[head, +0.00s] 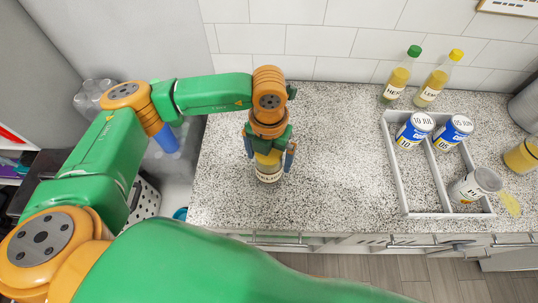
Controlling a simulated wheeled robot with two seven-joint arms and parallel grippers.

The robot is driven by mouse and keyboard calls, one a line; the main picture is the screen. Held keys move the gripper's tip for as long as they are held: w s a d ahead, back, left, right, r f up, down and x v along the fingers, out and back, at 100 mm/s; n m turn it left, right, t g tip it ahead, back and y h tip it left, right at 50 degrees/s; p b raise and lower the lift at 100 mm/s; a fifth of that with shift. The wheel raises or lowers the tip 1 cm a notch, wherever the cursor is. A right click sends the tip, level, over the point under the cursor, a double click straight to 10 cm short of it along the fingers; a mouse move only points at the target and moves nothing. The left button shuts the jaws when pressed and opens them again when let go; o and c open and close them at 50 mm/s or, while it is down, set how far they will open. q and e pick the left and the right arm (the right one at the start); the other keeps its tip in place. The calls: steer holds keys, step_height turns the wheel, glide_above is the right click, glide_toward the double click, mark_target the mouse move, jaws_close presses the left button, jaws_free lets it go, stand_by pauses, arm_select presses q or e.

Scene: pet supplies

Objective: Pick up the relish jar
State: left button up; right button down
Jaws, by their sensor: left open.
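A jar (268,174) with yellowish contents and a pale label band stands on the speckled counter (330,150). Its label is too small to read, so I cannot tell for sure that it is the relish jar. My left gripper (269,154) points down over it, open, with one finger on each side of the jar. The gripper hides the jar's top. I cannot tell whether the fingers touch it. Another jar with yellow contents (521,156) stands at the right edge. My right gripper is not in view.
A grey divided tray (402,188) holds two blue-and-white cans (414,130) (452,133) and a tilted white-labelled container (474,186). Two bottles, green-capped (397,78) and yellow-capped (438,80), stand behind it. The counter between jar and tray is clear.

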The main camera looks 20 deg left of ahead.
arm_select(q)
steer(key=shift+w+f, duration=0.15)
steer(key=shift+f, duration=0.1)
jaws_close()
steer(key=shift+r, duration=0.1)
